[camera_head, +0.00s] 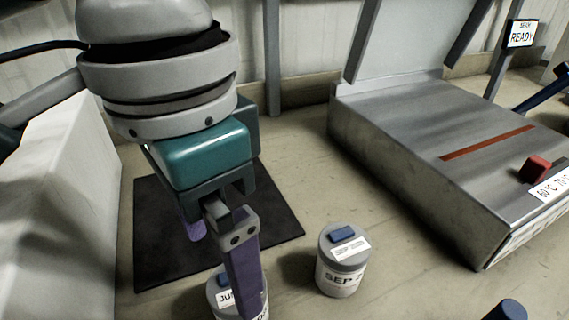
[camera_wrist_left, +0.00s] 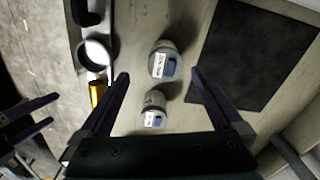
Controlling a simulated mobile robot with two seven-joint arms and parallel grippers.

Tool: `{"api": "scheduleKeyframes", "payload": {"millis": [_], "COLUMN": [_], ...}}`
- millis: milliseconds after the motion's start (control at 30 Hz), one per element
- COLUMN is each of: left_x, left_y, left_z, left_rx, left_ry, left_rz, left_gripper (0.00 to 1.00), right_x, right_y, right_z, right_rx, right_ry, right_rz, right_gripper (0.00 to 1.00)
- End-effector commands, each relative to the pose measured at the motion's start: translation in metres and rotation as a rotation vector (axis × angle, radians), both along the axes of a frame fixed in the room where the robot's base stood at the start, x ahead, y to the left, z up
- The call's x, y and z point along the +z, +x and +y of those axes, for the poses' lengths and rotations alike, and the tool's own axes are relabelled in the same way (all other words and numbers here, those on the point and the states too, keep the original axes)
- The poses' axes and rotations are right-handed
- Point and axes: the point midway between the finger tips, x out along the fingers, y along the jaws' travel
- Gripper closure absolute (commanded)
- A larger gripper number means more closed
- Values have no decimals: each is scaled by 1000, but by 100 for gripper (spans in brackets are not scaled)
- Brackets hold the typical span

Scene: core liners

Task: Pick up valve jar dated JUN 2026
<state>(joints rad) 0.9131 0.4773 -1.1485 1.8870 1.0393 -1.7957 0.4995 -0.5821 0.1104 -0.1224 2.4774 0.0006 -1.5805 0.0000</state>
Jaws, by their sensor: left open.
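A grey jar (camera_head: 217,299) with a blue knob and a label starting "JU" stands on the floor at the bottom of the head view. A gripper finger hides the rest of its lettering. A second grey jar (camera_head: 340,270), marked "SEP", stands to its right. My left gripper (camera_head: 220,255) is open and empty above the "JU" jar, with its purple fingers apart. In the left wrist view, the upper jar (camera_wrist_left: 161,50), seemingly the "JU" one, shows between the fingertips. The other jar (camera_wrist_left: 153,100) is below it. My right gripper (camera_wrist_left: 52,110) shows at the left edge, fingers apart.
A dark mat (camera_head: 150,265) lies behind the jars. A metal machine (camera_head: 400,130) with a red knob (camera_head: 535,168) and a "READY" sign (camera_head: 521,34) stands to the right. A white round container (camera_wrist_left: 95,54) and a yellow object (camera_wrist_left: 97,93) show in the wrist view.

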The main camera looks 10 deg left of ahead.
Motion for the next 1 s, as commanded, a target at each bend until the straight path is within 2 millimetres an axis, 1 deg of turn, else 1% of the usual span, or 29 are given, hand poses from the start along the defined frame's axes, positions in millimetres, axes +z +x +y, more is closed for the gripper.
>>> {"api": "scheduleKeyframes", "payload": {"millis": [33,133,300,467,633,700,833,1000], "left_x": [-7,-18,-43,-56,-83,-93,-102,-102], "left_y": [2,2,2,4,12,12,12,12], "left_z": [2,4,3,3,2,2,2,2], "left_rx": [5,8,8,7,7,7,4,4], "left_ry": [9,15,14,13,14,13,13,13], "left_rz": [0,5,5,3,4,4,2,1], "left_gripper": [0,0,0,0,0,0,0,0], "right_x": [-7,-9,-13,-15,-23,-25,-26,-26], "right_y": [0,1,2,2,2,2,2,2], "right_z": [0,-1,-3,-5,-5,-5,-5,-4], "right_rx": [0,-1,2,6,6,6,6,4], "right_ry": [-1,-1,-9,-17,-16,-15,-16,-13], "right_rz": [-2,-4,-8,-8,-9,-8,-8,-7], "right_gripper": [0,0,0,0,0,0,0,0]}}
